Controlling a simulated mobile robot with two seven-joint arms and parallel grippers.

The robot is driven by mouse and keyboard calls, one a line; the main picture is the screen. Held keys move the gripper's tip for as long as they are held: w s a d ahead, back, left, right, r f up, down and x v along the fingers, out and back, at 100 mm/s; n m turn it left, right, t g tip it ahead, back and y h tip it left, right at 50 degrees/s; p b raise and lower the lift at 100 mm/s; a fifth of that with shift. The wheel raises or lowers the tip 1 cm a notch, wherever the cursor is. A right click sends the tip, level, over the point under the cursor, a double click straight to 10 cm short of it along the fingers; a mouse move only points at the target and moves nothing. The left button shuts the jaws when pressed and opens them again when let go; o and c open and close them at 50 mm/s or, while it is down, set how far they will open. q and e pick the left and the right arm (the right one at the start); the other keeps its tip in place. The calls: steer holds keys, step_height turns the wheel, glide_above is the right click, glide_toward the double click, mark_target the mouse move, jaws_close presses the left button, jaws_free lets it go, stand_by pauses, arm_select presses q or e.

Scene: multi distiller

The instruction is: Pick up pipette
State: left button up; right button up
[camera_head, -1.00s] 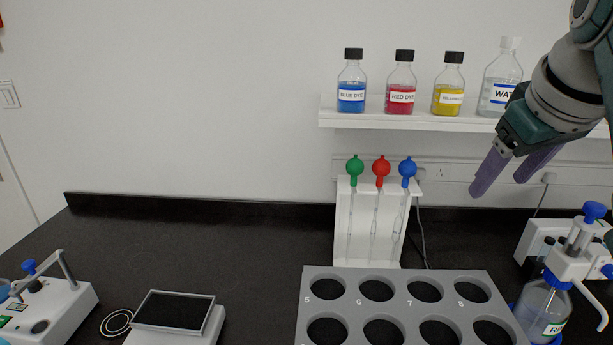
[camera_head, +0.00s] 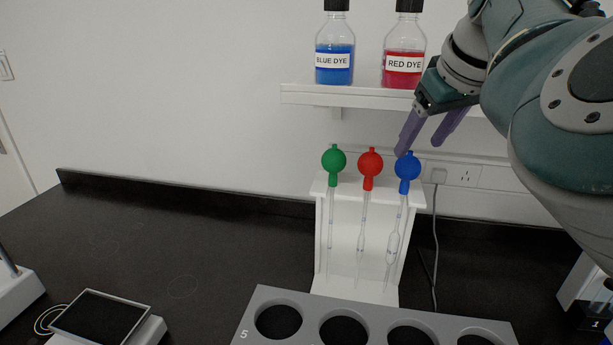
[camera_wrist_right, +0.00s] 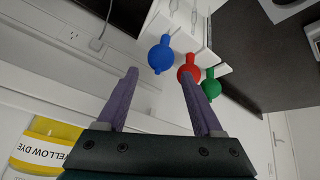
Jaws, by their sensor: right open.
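Three glass pipettes hang in a white rack (camera_head: 360,240) by the back wall. The left one has a green bulb (camera_head: 334,161), the middle one a red bulb (camera_head: 370,163), the right one a blue bulb (camera_head: 408,167). My right gripper (camera_head: 424,150), with purple fingers, is open and empty. It is just above and behind the blue bulb in the head view, one fingertip close to it; contact cannot be told. In the right wrist view the blue bulb (camera_wrist_right: 160,56) and red bulb (camera_wrist_right: 188,72) show beyond the open fingers, and the green bulb (camera_wrist_right: 211,88) lies further right. My left gripper is out of view.
A shelf (camera_head: 345,96) above the rack holds blue dye (camera_head: 334,63) and red dye (camera_head: 403,63) bottles close to my right arm. A grey block with round holes (camera_head: 262,300) stands in front of the rack. The black counter (camera_head: 180,255) to the left is mostly clear.

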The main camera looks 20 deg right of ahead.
mark_target(410, 158)
steer(key=shift+x, duration=2.25)
steer(key=c, duration=0.5)
steer(key=shift+r, duration=0.1)
